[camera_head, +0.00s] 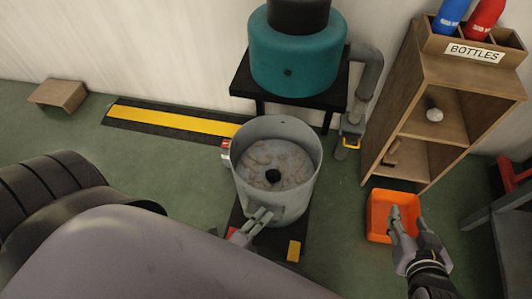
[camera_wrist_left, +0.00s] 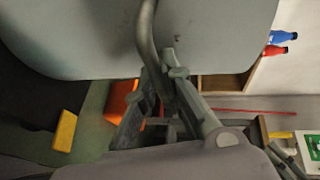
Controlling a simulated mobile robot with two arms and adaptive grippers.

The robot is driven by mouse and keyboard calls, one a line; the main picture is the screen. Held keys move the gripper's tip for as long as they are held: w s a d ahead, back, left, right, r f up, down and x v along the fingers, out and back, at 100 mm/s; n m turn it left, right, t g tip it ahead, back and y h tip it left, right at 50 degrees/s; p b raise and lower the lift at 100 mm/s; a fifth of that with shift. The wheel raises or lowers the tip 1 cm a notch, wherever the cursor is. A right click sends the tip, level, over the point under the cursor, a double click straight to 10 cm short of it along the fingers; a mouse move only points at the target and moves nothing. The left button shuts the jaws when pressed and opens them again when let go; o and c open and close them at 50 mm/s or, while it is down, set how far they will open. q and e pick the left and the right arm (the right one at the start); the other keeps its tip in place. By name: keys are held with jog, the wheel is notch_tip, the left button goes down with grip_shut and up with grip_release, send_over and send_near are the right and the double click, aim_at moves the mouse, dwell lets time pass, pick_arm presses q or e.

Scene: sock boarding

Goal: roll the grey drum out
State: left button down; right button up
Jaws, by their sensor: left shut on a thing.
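The grey drum (camera_head: 300,200) stands upright and open-topped in the middle of the head view, with lumpy greyish stuff and a dark round spot inside. It stands on a dark base (camera_head: 238,218) in front of the black stand. My left gripper (camera_head: 258,222) is at the drum's near side. In the left wrist view, the drum's wall (camera_wrist_left: 80,40) fills the top, and my left gripper (camera_wrist_left: 163,80) is shut on its curved handle (camera_wrist_left: 147,35). My right gripper (camera_head: 408,222) is open and empty above the orange bin, apart from the drum.
A teal tank (camera_head: 290,65) sits on a black stand (camera_head: 240,85) behind the drum, with a grey pipe (camera_head: 370,75) beside it. A yellow block (camera_head: 293,250) is at the base's front. The orange bin (camera_head: 376,235) and wooden bottle shelf (camera_head: 400,100) stand right.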

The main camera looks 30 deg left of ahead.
pick_arm(q)
jog(key=shift+w+r, duration=0.15)
jog(key=shift+r, duration=0.15)
jog(key=c, duration=1.9)
grip_release()
jog(key=shift+o, duration=1.1)
jog(key=shift+f, duration=0.15)
jog(key=v, duration=1.2)
jog(key=shift+s, duration=0.2)
